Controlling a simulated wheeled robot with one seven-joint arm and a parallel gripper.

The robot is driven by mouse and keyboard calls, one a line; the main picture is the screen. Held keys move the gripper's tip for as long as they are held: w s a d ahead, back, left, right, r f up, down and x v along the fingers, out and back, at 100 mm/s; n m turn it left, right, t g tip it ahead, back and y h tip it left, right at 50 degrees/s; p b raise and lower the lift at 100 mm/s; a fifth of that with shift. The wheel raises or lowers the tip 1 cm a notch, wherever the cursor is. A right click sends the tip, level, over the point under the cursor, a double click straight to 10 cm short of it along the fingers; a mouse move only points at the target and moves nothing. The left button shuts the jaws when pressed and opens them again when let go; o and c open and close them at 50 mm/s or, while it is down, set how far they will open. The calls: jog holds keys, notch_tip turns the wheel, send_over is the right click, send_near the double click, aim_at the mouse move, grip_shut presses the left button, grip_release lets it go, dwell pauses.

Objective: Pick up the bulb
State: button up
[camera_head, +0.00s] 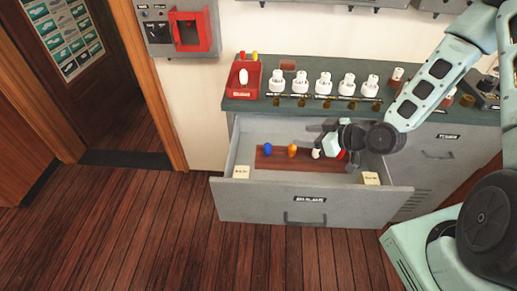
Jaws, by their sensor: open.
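An open grey drawer (225,205) holds a brown wooden rack with a blue bulb (268,149), an orange bulb (292,151) and a whitish bulb (317,147) standing in a row. My gripper (325,149) reaches into the drawer from the right. It is open, with its tips close to the whitish bulb, and it partly covers that bulb and the right part of the rack. I cannot tell whether the tips touch the bulb. Another white bulb (243,77) sits in a red holder (246,94) on the counter.
The counter (238,103) behind the drawer carries a row of several white sockets (325,84). Cream note cards (241,172) lie at the drawer's front corners. A red-framed wall box (190,31) hangs at the upper left. The wooden floor in front is clear.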

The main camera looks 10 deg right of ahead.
jog(key=b, duration=0.6)
send_near(267, 150)
jog(key=shift+w+d+p+x, duration=0.15)
jog(key=shift+p+x, duration=0.3)
jog(key=shift+x, duration=0.9)
jog(key=shift+w+d+p+x, duration=0.15)
jog(key=shift+p+x, duration=0.35)
jog(key=shift+x, duration=0.9)
jog(key=shift+w+d+p+x, duration=0.15)
jog(key=shift+p+x, duration=0.3)
jog(key=shift+x, duration=0.9)
jog(key=shift+r, duration=0.15)
jog(key=c, duration=1)
